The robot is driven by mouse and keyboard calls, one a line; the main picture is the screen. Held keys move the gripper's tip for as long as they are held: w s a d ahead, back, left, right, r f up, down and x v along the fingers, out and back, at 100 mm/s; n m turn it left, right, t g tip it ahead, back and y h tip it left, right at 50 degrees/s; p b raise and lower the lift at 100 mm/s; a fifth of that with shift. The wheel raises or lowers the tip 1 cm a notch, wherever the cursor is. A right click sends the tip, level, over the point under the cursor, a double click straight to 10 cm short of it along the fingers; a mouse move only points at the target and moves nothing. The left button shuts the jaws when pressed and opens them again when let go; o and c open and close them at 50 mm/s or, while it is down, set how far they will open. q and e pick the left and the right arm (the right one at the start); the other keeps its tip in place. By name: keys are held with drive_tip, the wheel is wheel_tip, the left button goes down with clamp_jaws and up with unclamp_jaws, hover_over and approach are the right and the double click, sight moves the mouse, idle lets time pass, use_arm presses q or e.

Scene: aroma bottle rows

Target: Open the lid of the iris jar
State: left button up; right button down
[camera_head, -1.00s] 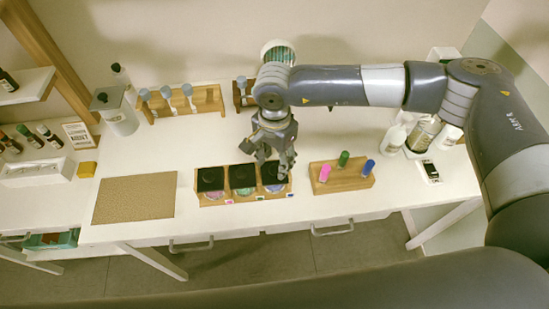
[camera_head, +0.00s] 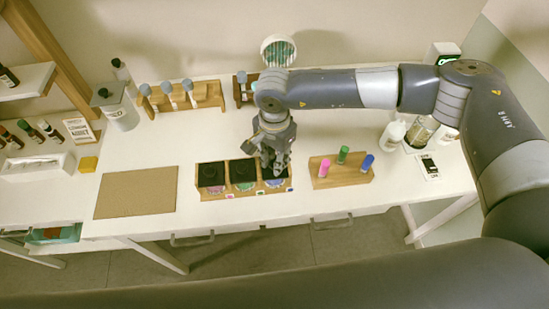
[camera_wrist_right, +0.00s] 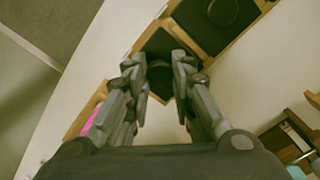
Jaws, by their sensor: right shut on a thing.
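Three jars with black lids stand in a wooden rack (camera_head: 243,195): a pink left jar (camera_head: 213,188), a green middle jar (camera_head: 244,186) and a blue-violet right jar (camera_head: 276,183). Their labels are too small to read, so I cannot confirm which is iris. My right gripper (camera_head: 272,168) is over the right jar and hides part of its lid. In the right wrist view the gripper (camera_wrist_right: 159,65) points at this black lid (camera_wrist_right: 158,44), with its fingers on either side of the dark knob; it is shut on the lid. My left gripper is not in view.
A wooden block (camera_head: 341,178) with pink, green and blue capped vials stands right of the rack. A brown mat (camera_head: 136,193) lies to the left. Dropper stands (camera_head: 208,97) are behind. Bottles (camera_head: 393,134) stand at the right.

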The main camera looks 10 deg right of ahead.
sight(274, 160)
drive_tip(key=shift+w+a+r+g+b, duration=0.15)
drive_tip(key=shift+w+g+b, duration=0.55)
drive_tip(key=shift+b, duration=1.15)
drive_tip(key=shift+w+d+r+g+b, duration=0.1)
drive_tip(key=shift+w+r+g+b, duration=0.15)
drive_tip(key=shift+g+b, duration=1.25)
drive_tip(key=shift+w+a+r+g+b, duration=0.1)
drive_tip(key=shift+w+g+b, duration=0.4)
drive_tip(key=shift+b, duration=1.75)
drive_tip(key=shift+w+r+g+b, duration=0.3)
drive_tip(key=shift+g+b, duration=0.4)
drive_tip(key=shift+b, duration=0.55)
